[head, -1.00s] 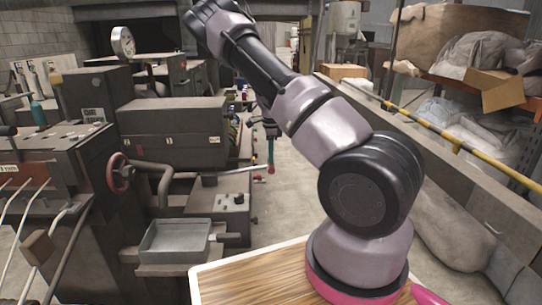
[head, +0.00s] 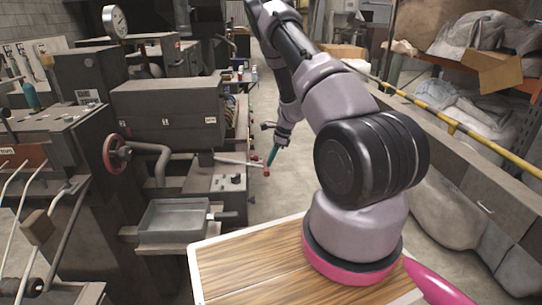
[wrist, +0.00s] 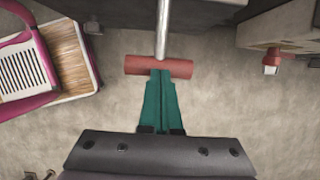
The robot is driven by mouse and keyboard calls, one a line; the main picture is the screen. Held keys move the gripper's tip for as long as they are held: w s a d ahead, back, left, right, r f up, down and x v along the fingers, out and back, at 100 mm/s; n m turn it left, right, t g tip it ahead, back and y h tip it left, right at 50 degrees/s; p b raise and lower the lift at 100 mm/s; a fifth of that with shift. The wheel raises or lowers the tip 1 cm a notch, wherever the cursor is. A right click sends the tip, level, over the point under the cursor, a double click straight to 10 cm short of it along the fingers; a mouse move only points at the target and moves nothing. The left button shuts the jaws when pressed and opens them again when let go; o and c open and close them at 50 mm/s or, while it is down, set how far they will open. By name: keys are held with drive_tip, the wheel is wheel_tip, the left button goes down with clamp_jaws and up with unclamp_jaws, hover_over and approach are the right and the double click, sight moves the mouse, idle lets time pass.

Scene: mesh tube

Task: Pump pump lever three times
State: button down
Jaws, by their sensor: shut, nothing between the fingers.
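The pump lever is a thin metal rod (head: 240,162) that sticks out to the right from the dark machine. It ends in a red crosswise grip, which shows in the wrist view (wrist: 180,68) at the end of the silvery rod. My gripper (wrist: 160,74) has teal fingers pressed together, with nothing between them. In the wrist view its fingertips overlap the middle of the red grip; I cannot tell whether they touch it. In the head view my gripper (head: 270,164) points down, with its tips right at the lever's red end.
A red handwheel (head: 117,153) and a grey metal tray (head: 174,220) are on the machine, left of the lever. A ledge with a yellow-black rail (head: 464,128) runs along the right. The concrete floor between is clear.

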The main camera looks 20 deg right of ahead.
drive_tip(key=shift+s+a+f, duration=0.15)
drive_tip(key=shift+s+f, duration=0.15)
drive_tip(key=shift+f, duration=0.2)
drive_tip(key=v, duration=1.5)
drive_tip(key=shift+w+d, duration=0.3)
drive_tip(key=shift+d, duration=0.05)
drive_tip(key=shift+f, duration=0.1)
drive_tip(key=s+a+r+n+t, duration=0.1)
drive_tip(key=s+a+r+n, duration=0.25)
drive_tip(key=r, duration=0.55)
drive_tip(key=s+a+r+n, duration=0.2)
drive_tip(key=s+a+r, duration=0.2)
drive_tip(key=r, duration=0.4)
drive_tip(key=s+a+r+n+t, duration=0.1)
drive_tip(key=s+a+r+n, duration=0.25)
drive_tip(key=r, duration=0.55)
drive_tip(key=s+a+r+n+t+h, duration=0.1)
drive_tip(key=s+a+r+n+t, duration=0.1)
drive_tip(key=s, duration=0.8)
drive_tip(key=s+a+r+n+t+h, duration=0.1)
drive_tip(key=s+a+r+n, duration=0.2)
drive_tip(key=s+r+n, duration=0.3)
drive_tip(key=s+r, duration=0.1)
drive_tip(key=s, duration=0.2)
drive_tip(key=shift+s+a+t, duration=0.35)
drive_tip(key=shift+t, duration=0.05)
